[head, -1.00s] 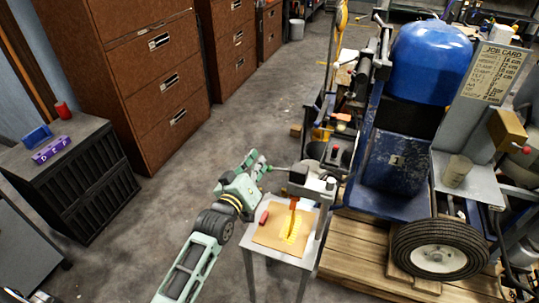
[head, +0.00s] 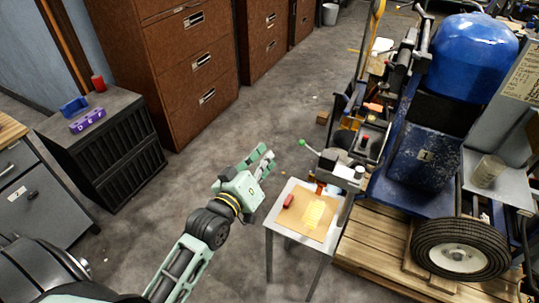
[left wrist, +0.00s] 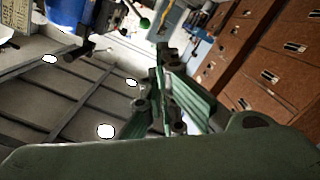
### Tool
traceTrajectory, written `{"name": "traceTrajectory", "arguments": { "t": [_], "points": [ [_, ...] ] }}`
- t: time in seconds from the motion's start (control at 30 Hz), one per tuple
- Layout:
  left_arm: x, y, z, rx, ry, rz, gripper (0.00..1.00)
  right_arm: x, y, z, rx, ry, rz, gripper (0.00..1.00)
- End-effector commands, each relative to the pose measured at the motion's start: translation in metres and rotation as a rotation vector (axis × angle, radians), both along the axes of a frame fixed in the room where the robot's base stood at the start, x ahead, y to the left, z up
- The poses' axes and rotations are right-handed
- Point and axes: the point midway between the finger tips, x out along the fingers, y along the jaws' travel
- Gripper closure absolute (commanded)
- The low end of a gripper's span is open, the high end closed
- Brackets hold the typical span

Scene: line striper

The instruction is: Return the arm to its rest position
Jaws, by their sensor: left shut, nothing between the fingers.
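My left arm comes in from the lower left in the head view. Its pale green gripper (head: 262,163) hangs in the air to the left of the small white table, apart from it and holding nothing. The left wrist view shows the fingers (left wrist: 168,65) together and empty. My right gripper is in neither view.
The small white table (head: 283,232) bears a tan board (head: 290,219) with a yellow patch and a red object (head: 288,201). The blue-tanked line striper (head: 472,55) stands on a wooden pallet (head: 385,262) at right. Brown cabinets (head: 165,75) stand behind. The floor (head: 200,160) between is open.

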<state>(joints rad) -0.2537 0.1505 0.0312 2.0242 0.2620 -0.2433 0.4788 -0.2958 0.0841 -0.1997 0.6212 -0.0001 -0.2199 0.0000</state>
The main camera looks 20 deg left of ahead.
Motion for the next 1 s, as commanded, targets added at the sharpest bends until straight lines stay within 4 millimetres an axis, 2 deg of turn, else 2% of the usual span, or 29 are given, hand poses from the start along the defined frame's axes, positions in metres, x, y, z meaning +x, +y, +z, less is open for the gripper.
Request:
{"name": "traceTrajectory", "arguments": {
  "t": [0.43, 0.5, 0.57, 0.67, 0.77, 0.8, 0.87, 0.9, 1.0],
  "points": [
    [0.0, 0.0, 0.0, 0.0, 0.001, -0.001, 1.0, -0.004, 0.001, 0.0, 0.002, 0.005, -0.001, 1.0],
    [0.001, 0.0, -0.008, 0.005, 0.015, 0.001, 1.0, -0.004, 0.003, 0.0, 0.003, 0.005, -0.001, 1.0],
    [0.001, 0.0, -0.025, 0.018, 0.044, 0.001, 1.0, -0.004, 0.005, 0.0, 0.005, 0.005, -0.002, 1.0],
    [-0.002, -0.002, -0.076, 0.054, 0.135, -0.002, 1.0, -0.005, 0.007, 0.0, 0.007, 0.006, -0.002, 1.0],
    [-0.014, -0.004, -0.148, 0.115, 0.264, -0.013, 1.0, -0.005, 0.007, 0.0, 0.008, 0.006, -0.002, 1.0],
    [-0.022, -0.005, -0.179, 0.139, 0.319, -0.021, 1.0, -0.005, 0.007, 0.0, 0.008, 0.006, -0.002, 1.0],
    [-0.037, -0.007, -0.222, 0.181, 0.399, -0.036, 1.0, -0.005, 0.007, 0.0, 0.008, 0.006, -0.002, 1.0],
    [-0.049, -0.009, -0.251, 0.208, 0.452, -0.048, 1.0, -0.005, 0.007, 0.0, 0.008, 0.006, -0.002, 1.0],
    [-0.086, -0.013, -0.318, 0.275, 0.583, -0.087, 1.0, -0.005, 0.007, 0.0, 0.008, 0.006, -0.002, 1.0]
  ]
}}
